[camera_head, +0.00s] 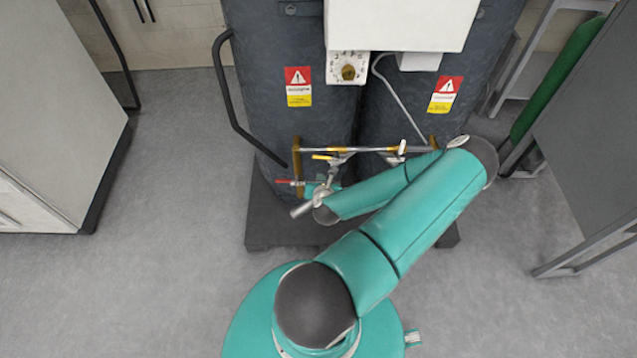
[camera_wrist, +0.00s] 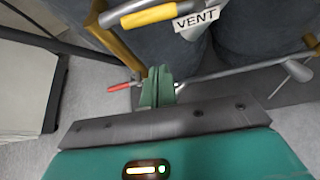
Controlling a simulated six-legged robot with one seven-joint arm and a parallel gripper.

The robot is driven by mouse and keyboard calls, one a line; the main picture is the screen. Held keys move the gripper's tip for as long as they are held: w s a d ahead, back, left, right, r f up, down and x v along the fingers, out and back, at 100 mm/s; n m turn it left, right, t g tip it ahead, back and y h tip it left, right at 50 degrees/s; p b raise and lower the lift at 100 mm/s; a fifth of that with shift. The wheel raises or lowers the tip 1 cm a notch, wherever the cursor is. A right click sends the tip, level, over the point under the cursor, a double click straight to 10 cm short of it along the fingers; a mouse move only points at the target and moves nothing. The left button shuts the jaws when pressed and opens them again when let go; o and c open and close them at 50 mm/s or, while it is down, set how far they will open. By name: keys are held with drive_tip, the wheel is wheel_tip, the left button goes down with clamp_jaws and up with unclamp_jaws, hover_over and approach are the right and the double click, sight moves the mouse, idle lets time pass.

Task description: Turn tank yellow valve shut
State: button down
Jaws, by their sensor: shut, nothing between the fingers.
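The yellow valve handle (camera_head: 325,156) is on the pipework low in front of the two dark tanks. In the wrist view the yellow handle (camera_wrist: 150,15) lies near the top edge, roughly level, beside a white VENT label (camera_wrist: 197,19). My gripper (camera_wrist: 157,74) is shut and empty, its green fingers together. In that view the fingertips appear below the yellow handle and apart from it. A red handle (camera_wrist: 119,87) is just left of the fingers; it also shows in the head view (camera_head: 287,182). My arm hides part of the pipework in the head view.
The tanks (camera_head: 300,125) stand on a dark base (camera_head: 268,225). A white box with a dial (camera_head: 348,70) is above. A bent black handrail (camera_head: 228,95) is at the left. A grey cabinet (camera_head: 60,110) is far left, with clear floor between.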

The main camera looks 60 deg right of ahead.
drive_tip(key=d, duration=0.1)
drive_tip(key=w+d+r, duration=0.1)
drive_tip(key=d, duration=0.2)
drive_tip(key=shift+w+r, duration=0.35)
drive_tip(key=shift+w, duration=0.05)
idle(0.4)
